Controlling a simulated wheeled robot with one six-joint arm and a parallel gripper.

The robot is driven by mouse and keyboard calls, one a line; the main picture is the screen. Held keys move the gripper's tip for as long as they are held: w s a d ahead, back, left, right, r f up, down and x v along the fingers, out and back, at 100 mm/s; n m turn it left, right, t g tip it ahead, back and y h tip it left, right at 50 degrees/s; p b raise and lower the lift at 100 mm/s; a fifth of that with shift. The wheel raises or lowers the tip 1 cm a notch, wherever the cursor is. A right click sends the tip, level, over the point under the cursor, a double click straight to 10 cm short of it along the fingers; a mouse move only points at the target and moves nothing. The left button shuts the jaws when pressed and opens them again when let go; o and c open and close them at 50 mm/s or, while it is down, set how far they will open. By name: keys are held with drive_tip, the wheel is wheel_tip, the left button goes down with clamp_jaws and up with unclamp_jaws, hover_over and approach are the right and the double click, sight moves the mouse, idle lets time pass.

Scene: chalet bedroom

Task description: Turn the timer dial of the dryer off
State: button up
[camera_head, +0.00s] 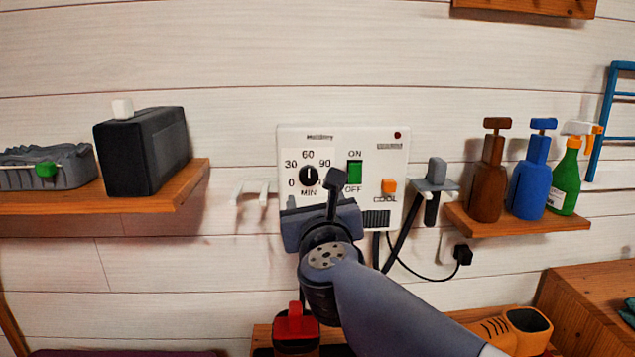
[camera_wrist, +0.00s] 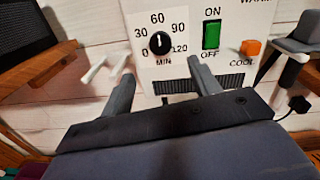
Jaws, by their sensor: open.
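The dryer (camera_head: 357,141) is a white panel on the plank wall. Its timer dial (camera_head: 308,175) is a round black knob ringed by the numbers 0, 30, 60 and 90; 120 also shows in the wrist view. In the wrist view the dial (camera_wrist: 160,43) has a white mark that points roughly up, toward 60. My gripper (camera_head: 313,192) is in front of the dryer's lower left part. In the wrist view my gripper (camera_wrist: 160,72) is open and empty, its fingers apart, below the dial in the picture. I see no contact with the dial.
Right of the dial are a green ON/OFF switch (camera_head: 355,173) and an orange COOL button (camera_head: 389,186). White hooks (camera_head: 251,192) are left of the dryer. A left shelf (camera_head: 150,203) bears a black box; a right shelf (camera_head: 520,222) bears several bottles. A black cable (camera_head: 420,273) hangs below.

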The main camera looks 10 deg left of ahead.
sight(309, 177)
drive_tip(key=x, duration=1)
drive_tip(key=shift+w+p, duration=0.15)
drive_tip(key=shift+p, duration=0.15)
drive_tip(key=shift+c, duration=0.3)
drive_tip(key=c, duration=0.9)
